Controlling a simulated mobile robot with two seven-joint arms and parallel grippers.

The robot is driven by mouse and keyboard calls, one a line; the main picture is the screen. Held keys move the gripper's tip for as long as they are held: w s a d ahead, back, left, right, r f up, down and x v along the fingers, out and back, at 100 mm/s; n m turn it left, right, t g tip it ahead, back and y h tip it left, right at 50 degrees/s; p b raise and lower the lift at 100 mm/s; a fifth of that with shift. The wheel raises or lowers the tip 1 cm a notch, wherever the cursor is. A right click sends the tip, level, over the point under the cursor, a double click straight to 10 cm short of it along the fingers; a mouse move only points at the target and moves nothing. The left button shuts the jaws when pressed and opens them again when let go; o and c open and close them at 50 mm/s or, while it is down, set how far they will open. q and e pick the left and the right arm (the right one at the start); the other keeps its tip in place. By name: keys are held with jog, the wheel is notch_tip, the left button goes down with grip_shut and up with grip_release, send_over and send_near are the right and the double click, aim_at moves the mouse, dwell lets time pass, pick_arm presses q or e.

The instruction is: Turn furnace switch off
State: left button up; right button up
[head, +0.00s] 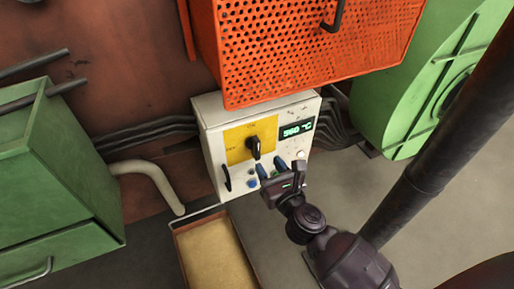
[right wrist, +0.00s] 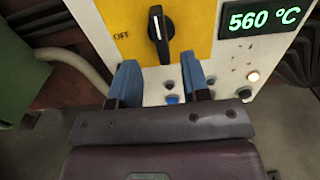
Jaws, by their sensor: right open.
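The furnace switch (head: 253,146) is a black rotary knob on the yellow plate (head: 236,139) of a white control box (head: 212,123). In the right wrist view the knob (right wrist: 159,36) stands upright, its white line near the top, with the word OFF to its left. My right gripper (head: 272,168) is open and empty, just below the knob in the head view. In the right wrist view its blue fingers (right wrist: 162,72) point at the box, one to each side below the knob, apparently not touching it. My left gripper is not in view.
A green display (head: 297,130) reads 560 °C, and a small lamp (right wrist: 252,77) glows. An orange perforated guard (head: 300,50) overhangs the box. A green cabinet (head: 50,180) stands left, a tray (head: 178,250) lies below, and a dark pipe (head: 440,140) is at right.

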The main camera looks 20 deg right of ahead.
aim_at(258, 150)
jog(key=w, duration=0.5)
jog(key=shift+a+f, duration=0.1)
jog(key=shift+f, duration=0.05)
jog(key=shift+w+b, duration=0.3)
jog(key=shift+w, duration=0.45)
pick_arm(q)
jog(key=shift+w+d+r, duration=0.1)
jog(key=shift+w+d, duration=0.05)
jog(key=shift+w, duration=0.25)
pick_arm(e)
jog(key=shift+w, duration=0.25)
grip_shut()
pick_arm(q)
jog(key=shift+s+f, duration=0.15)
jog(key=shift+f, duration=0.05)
